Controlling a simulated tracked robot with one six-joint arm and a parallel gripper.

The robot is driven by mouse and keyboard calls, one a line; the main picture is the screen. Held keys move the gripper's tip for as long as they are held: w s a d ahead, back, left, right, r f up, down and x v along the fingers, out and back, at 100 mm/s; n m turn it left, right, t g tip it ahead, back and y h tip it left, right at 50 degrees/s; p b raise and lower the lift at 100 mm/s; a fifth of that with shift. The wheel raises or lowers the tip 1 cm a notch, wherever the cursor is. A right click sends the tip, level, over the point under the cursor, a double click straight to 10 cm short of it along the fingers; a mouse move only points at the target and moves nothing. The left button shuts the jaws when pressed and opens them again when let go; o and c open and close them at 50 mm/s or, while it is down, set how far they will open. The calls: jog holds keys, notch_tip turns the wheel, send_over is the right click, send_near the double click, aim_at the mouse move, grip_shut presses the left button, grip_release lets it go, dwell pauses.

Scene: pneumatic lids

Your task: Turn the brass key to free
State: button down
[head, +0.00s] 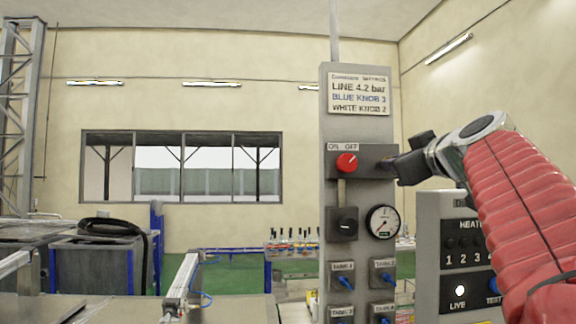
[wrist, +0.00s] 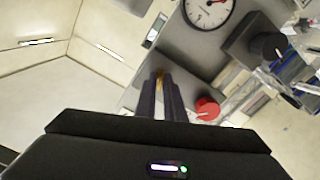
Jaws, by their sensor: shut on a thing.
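The brass key (wrist: 160,76) shows as a small gold sliver between my fingertips in the wrist view, against the grey panel. Most of it is hidden by the fingers, so I cannot tell which way it is turned. My gripper (wrist: 161,92) is shut on it. In the head view my gripper (head: 392,168) reaches in from the right to the panel's upper part, right of the red knob (head: 346,162). The key is hidden there. The red knob sits under an ON OFF label and shows in the wrist view (wrist: 206,108) to the right of my fingers.
The grey control panel (head: 358,134) carries a sign, a pressure gauge (head: 382,222), a black knob (head: 346,224) and several blue tank knobs (head: 387,277). A heater box (head: 463,290) stands close to the right, below my arm. Benches and a dark hose lie at the left.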

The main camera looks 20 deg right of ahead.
jog(key=n, duration=0.4)
jog(key=shift+f, duration=0.15)
dwell(0.4)
jog(key=c, duration=2)
grip_release()
